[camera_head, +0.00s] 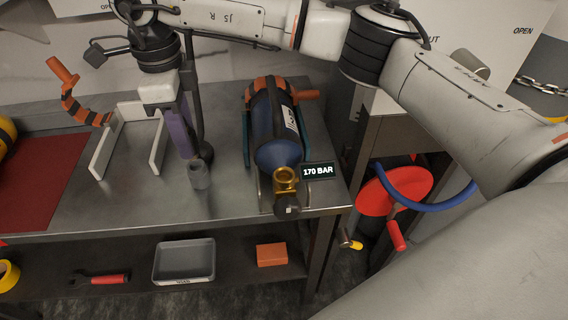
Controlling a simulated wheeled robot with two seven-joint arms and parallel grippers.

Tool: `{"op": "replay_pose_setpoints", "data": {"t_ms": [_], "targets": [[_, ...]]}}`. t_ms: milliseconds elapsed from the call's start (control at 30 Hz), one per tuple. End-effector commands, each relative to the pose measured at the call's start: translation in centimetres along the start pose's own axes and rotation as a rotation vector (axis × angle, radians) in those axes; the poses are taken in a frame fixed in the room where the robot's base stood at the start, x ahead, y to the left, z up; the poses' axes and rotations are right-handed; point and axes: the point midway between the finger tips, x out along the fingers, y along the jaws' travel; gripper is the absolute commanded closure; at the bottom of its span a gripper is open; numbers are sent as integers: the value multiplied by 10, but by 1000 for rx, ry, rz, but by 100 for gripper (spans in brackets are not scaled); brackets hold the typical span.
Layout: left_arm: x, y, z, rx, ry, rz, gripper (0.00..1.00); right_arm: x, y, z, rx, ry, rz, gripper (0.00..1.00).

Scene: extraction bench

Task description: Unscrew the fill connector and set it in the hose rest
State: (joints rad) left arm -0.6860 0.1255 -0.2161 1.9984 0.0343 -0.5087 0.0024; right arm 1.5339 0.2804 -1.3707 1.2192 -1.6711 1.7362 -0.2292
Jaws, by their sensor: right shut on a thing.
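The fill connector (205,153) is the dark end of a black hose, off the brass cylinder valve (285,178). It is at the mouth of a small grey cup (200,177) on the bench, which looks like the hose rest. I cannot tell whether it is seated or just above. My right gripper (189,153), with purple fingers, comes down beside the hose and is shut on the connector; its grip is partly hidden. The blue cylinder (276,152) with orange and black bands lies on the bench to the right. My left gripper is not in view.
White upright plates (158,147) stand left of my gripper, near an orange-black striped piece (71,103). A "170 BAR" label (318,170) shows beside the valve. A red mat (40,180) lies left. Bare bench surrounds the cup's front. A grey tray (184,282) is on the lower shelf.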

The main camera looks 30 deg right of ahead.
Motion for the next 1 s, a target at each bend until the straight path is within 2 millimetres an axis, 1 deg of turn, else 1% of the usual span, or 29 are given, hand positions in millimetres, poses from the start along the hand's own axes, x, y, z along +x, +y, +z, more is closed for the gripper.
{"op": "replay_pose_setpoints", "data": {"t_ms": [1000], "targets": [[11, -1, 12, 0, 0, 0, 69, 26, 0, 0, 0, -1, -1, 98]]}}
